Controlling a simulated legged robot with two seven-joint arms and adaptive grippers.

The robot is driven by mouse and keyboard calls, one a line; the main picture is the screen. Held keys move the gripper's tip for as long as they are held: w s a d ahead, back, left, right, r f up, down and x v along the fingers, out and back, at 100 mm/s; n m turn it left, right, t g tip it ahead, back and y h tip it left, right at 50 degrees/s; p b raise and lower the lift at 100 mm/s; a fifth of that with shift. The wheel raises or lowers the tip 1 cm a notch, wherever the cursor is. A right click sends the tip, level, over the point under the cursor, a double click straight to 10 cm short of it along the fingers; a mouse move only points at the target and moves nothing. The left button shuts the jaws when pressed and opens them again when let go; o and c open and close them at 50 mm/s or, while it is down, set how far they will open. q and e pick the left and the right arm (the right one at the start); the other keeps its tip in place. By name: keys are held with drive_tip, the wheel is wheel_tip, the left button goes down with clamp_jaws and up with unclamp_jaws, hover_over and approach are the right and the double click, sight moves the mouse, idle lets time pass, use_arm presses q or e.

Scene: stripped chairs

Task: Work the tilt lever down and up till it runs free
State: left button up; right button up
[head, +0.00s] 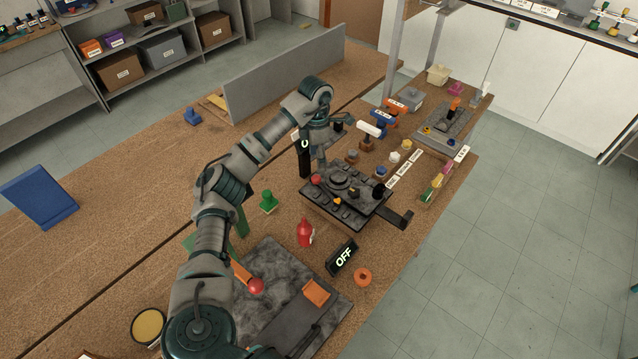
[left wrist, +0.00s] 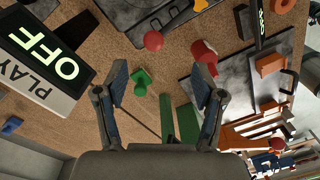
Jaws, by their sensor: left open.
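A dark chair mechanism (head: 350,212) lies on the brown bench, with several knobs and a black paddle (head: 398,218) at its right end. A red ball knob (head: 316,180) sits at its left edge; I take this for the tilt lever's end, though its rod is hard to see. The knob also shows in the left wrist view (left wrist: 153,41), ahead of the fingertips. My left gripper (head: 321,150) is above and behind the knob, open and empty, its fingertips (left wrist: 161,78) spread and apart from it. My right gripper is not in view.
A lit black OFF box (head: 342,257), a red bottle (head: 305,233) and a green stamp-like piece (head: 268,202) stand nearby. A PLAY/OFF box (left wrist: 48,58) is close left in the wrist view.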

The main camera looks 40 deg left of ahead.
sight(316, 177)
use_arm(q)
drive_tip(key=f, duration=1)
drive_tip(key=shift+s+a, duration=0.1)
drive_tip(key=shift+a, duration=0.1)
drive_tip(key=shift+d+f, duration=0.2)
drive_tip(key=shift+d, duration=0.2)
drive_tip(key=shift+s+a, duration=0.1)
drive_tip(key=shift+a, duration=0.35)
clamp_jaws()
drive_tip(key=shift+d, duration=0.15)
